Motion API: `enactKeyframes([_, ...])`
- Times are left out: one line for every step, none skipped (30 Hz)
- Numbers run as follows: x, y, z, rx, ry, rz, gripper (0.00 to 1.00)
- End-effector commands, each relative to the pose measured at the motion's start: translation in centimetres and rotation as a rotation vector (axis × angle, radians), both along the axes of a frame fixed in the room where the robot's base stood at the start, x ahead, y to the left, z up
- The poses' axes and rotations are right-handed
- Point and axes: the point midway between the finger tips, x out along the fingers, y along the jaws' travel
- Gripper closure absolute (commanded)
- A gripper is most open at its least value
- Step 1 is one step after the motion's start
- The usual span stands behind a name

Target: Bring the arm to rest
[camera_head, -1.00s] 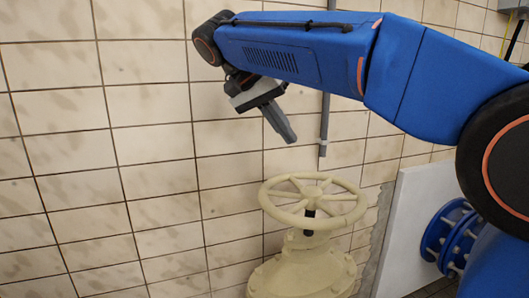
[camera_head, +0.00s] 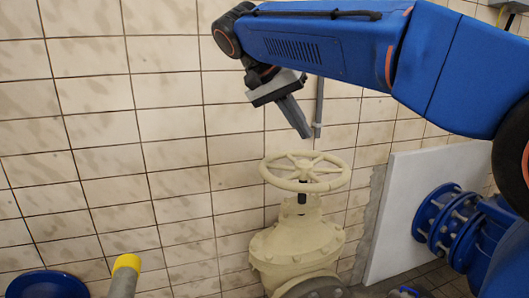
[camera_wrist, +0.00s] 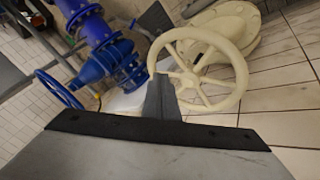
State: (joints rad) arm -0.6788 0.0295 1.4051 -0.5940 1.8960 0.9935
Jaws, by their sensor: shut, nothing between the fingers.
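My gripper (camera_head: 306,134) is shut and empty, its grey fingers pointing down and to the right. It hangs from the blue arm, and in the head view its tips are just above the cream handwheel (camera_head: 276,177). In the wrist view the closed fingers (camera_wrist: 160,85) overlap the left part of the handwheel (camera_wrist: 240,75). A gap or touch cannot be told for sure, but the wheel looks to lie beyond the fingers.
The cream valve body (camera_head: 297,243) stands below the handwheel before a tiled wall (camera_head: 90,130). Blue flanged pipework (camera_head: 447,222) runs at the right by a pale slab (camera_head: 400,205). A yellow-topped post (camera_head: 127,262) and a blue round part (camera_head: 47,286) are at lower left.

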Motion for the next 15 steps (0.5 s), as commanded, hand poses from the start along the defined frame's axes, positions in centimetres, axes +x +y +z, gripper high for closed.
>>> enactKeyframes([-0.2,-0.5,-0.1,0.006,0.003,0.005,1.00])
enactKeyframes([-0.3,-0.8,-0.2,0.010,0.006,0.010,1.00])
enactKeyframes([-0.4,-1.2,-0.4,0.016,0.011,0.018,1.00])
enactKeyframes([-0.5,-1.5,-0.6,0.018,0.016,0.021,1.00])
enactKeyframes([-0.6,-1.8,-0.8,0.022,0.019,0.027,1.00])
enactKeyframes([-0.7,-2.3,-1.0,0.029,0.023,0.035,1.00])
enactKeyframes([-0.9,-2.7,-1.2,0.034,0.028,0.043,1.00])
enactKeyframes([-1.1,-3.0,-1.4,0.040,0.033,0.050,1.00])
enactKeyframes([-1.2,-3.6,-1.7,0.047,0.038,0.058,1.00])
enactKeyframes([-1.4,-4.0,-1.9,0.053,0.042,0.067,1.00])
enactKeyframes([-1.6,-4.5,-2.2,0.058,0.048,0.074,1.00])
enactKeyframes([-1.9,-5.0,-2.6,0.068,0.053,0.086,1.00])
enactKeyframes([-2.2,-5.6,-2.9,0.076,0.059,0.094,1.00])
enactKeyframes([-2.5,-6.1,-3.3,0.083,0.064,0.104,1.00])
enactKeyframes([-2.9,-6.9,-3.8,0.095,0.071,0.118,1.00])
